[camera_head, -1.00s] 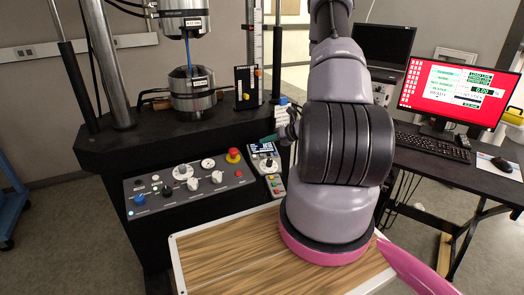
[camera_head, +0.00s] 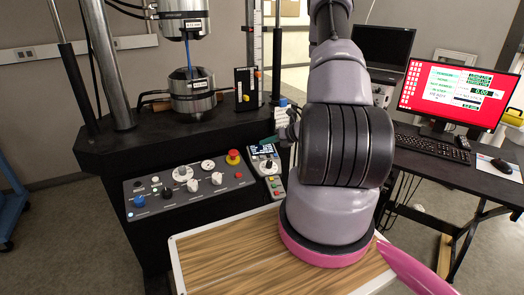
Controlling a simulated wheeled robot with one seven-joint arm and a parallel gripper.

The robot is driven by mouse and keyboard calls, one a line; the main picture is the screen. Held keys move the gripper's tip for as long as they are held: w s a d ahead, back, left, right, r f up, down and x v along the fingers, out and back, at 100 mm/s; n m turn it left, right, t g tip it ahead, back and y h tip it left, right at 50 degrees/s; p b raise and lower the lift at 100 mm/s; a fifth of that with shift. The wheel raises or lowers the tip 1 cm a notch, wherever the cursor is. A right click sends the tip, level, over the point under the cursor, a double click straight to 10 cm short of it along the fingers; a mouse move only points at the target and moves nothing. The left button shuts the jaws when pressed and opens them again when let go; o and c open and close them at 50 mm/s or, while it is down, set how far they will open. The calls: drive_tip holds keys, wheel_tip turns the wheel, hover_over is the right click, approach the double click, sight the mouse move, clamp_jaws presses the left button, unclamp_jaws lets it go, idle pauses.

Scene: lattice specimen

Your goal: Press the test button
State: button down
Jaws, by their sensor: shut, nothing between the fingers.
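A black sloped control panel (camera_head: 188,188) on the test machine carries several knobs and buttons, among them a red mushroom button (camera_head: 233,157) and a blue one (camera_head: 139,201). To its right is a small control box (camera_head: 276,183) with a lit display (camera_head: 263,150), a dark knob and small green and red buttons below. I cannot tell which one is the test button. My gripper (camera_head: 270,141) shows only as a shut, dark teal tip at the left of my arm, close to the display. The rest of it is hidden behind my arm. Contact with a button cannot be seen.
The testing machine's grips (camera_head: 192,92) hold a thin blue specimen (camera_head: 188,50). A wooden-topped table (camera_head: 225,262) with a white rim lies in front. A desk at right (camera_head: 440,160) holds a red-screened monitor (camera_head: 459,92), keyboard and mouse.

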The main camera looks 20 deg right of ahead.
drive_tip(key=shift+a, duration=0.1)
idle(0.7)
drive_tip(key=r, duration=0.2)
drive_tip(key=s+r, duration=0.1)
drive_tip(key=shift+r, duration=0.35)
approach(256, 155)
drive_tip(key=shift+w+r+x, duration=0.1)
drive_tip(key=shift+r+x, duration=0.1)
drive_tip(key=shift+x, duration=0.85)
drive_tip(key=shift+w+r+x, duration=0.1)
drive_tip(key=shift+r+x, duration=0.05)
drive_tip(key=shift+x, duration=0.9)
drive_tip(key=shift+f, duration=0.1)
idle(0.7)
drive_tip(key=shift+w+f, duration=0.15)
drive_tip(key=shift+f, duration=0.15)
